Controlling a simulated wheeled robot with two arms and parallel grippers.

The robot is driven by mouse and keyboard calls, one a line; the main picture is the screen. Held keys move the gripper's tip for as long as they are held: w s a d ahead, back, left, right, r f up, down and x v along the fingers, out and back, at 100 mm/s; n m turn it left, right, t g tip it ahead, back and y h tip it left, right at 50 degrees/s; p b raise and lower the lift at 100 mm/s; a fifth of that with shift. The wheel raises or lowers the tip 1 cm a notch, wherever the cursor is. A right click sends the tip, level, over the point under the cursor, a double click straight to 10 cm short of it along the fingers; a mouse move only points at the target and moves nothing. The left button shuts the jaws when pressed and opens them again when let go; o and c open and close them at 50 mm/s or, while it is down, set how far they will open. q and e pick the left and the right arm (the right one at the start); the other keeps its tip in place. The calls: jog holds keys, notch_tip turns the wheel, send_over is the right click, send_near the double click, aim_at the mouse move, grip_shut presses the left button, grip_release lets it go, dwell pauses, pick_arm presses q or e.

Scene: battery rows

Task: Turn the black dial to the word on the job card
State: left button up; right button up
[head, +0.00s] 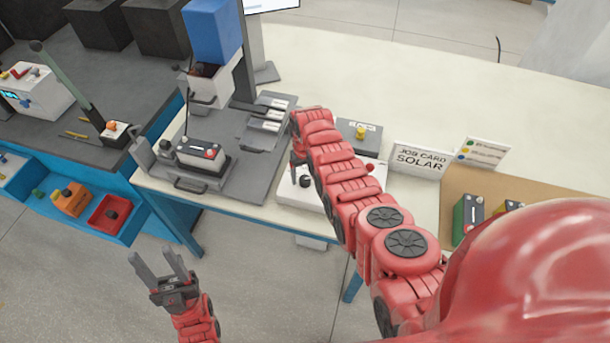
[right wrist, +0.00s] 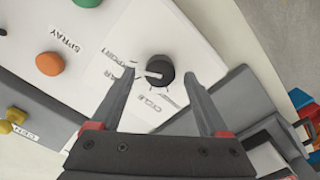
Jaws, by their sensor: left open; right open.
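The black dial (right wrist: 162,70) sits on a white panel (right wrist: 195,50) in the right wrist view. Its white pointer points left, towards partly covered printed words, one ending in "PORT" and one in "AR". The word "CYCLE" is printed below the dial. My right gripper (right wrist: 158,73) is open, its fingertips on either side of the dial in the picture; I cannot tell whether they touch it. In the head view my right arm covers much of the panel (head: 290,192). The job card (head: 418,161) reads "SOLAR". My left gripper (head: 157,255) is open and empty over the floor.
An orange button (right wrist: 50,63) by the word "SPRAY" and a green button (right wrist: 88,2) are on the panel. A battery (head: 200,152) stands on a grey fixture left of the panel. A colour-dot card (head: 483,152) stands right of the job card. The table's back is clear.

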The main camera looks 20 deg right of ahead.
jog(key=shift+f, duration=0.4)
grip_shut()
dwell(0.4)
